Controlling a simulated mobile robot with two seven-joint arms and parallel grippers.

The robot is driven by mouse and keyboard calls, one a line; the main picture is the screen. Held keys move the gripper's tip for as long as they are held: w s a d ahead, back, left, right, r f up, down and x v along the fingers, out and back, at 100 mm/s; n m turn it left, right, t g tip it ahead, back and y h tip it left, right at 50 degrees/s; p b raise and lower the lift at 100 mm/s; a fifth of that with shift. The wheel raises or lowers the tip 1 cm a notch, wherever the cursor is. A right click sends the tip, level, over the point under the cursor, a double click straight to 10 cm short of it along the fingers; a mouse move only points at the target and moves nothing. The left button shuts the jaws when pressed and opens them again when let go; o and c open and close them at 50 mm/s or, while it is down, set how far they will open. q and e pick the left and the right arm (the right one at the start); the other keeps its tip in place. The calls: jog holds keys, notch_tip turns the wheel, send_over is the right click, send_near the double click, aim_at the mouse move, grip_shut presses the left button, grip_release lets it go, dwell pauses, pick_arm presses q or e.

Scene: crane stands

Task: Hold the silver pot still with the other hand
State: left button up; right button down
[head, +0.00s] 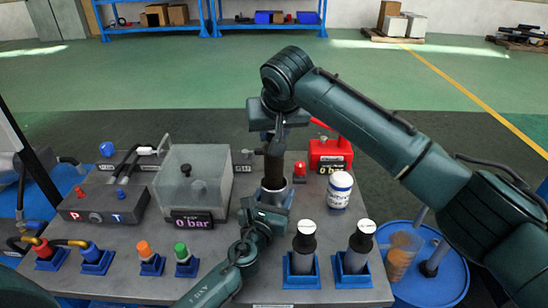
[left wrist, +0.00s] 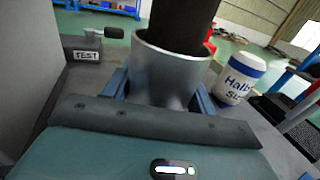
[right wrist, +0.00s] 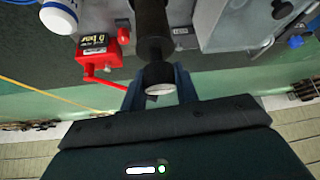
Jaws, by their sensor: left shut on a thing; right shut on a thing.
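The silver pot (left wrist: 175,72) stands upright on the grey bench, and my left gripper (left wrist: 162,95) is shut on it, one blue finger on each side. A dark cylinder (left wrist: 183,22) stands in the pot's mouth; its lower end is hidden inside. In the head view the dark cylinder (head: 273,172) rises above my left gripper (head: 268,208). My right gripper (head: 277,128) points down from above, shut on the cylinder's upper end. In the right wrist view the fingers of my right gripper (right wrist: 158,88) flank the cylinder's pale end cap (right wrist: 159,76).
A clear box (head: 195,170) with a "0 bar" display is left of the pot. A white jar (head: 339,190) and red device (head: 331,155) are at right. Two white-topped cylinders (head: 305,245) (head: 358,248) stand in blue holders in front. A blue drum (head: 445,285) is beside the bench.

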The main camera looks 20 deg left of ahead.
notch_tip(320, 180, up, 8)
jog(key=shift+f, duration=0.1)
pick_arm(q)
jog(key=o, duration=1.2)
jog(key=shift+s, duration=0.1)
